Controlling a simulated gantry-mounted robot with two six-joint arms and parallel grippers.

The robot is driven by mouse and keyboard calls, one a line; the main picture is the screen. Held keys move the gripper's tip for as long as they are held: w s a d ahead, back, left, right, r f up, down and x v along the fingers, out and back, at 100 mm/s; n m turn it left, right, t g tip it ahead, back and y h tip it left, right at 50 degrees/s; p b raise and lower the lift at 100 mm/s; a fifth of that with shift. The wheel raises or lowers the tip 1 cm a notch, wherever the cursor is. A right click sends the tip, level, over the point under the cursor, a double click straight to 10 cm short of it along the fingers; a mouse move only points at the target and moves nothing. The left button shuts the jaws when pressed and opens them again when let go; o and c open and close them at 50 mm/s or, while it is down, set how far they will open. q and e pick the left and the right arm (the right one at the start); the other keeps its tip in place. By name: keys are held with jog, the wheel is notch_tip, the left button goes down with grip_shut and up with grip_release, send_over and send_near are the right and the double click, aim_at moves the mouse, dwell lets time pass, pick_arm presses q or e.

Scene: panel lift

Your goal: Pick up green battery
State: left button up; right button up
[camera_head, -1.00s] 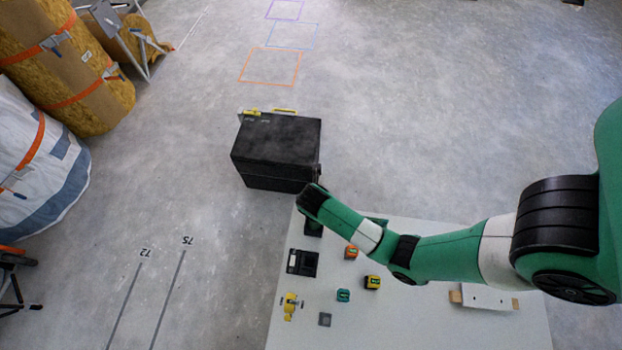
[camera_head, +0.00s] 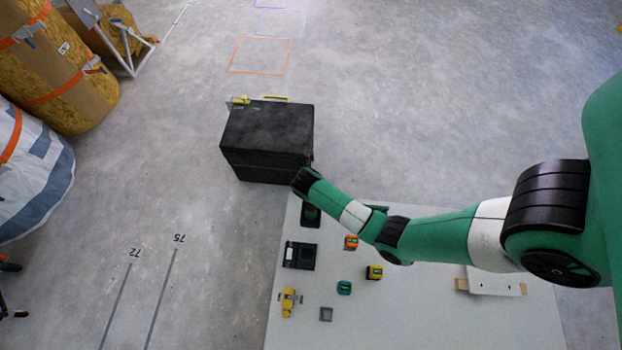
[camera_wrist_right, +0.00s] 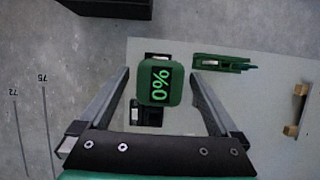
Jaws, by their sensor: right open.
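In the head view the green battery (camera_head: 311,213) sits in a dark holder at the table's far left corner, just below my right wrist, which partly covers that spot. The right fingers are hidden there. My left gripper is not in view.
On the white table (camera_head: 420,320) are a black charger (camera_head: 299,256), an orange block (camera_head: 351,242), a yellow block (camera_head: 374,272), a teal block (camera_head: 344,288) and a yellow tool (camera_head: 288,302). A large black case (camera_head: 267,142) stands beyond the table's far edge.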

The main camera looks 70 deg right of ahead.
jog(key=shift+d+f, duration=0.15)
jog(key=shift+f, duration=0.2)
jog(key=shift+r, duration=0.1)
grip_shut()
jog(key=shift+r, duration=0.1)
jog(key=r+p, duration=0.3)
jog(key=r, duration=0.1)
jog(key=shift+a+r+p, duration=0.1)
jog(key=shift+a+p, duration=0.1)
jog(key=shift+p, duration=0.1)
jog(key=s+a+r+p, duration=0.7)
jog(key=s+a+r, duration=0.1)
jog(key=a, duration=0.2)
jog(key=shift+s+a+r, duration=0.3)
jog(key=shift+s+r, duration=0.05)
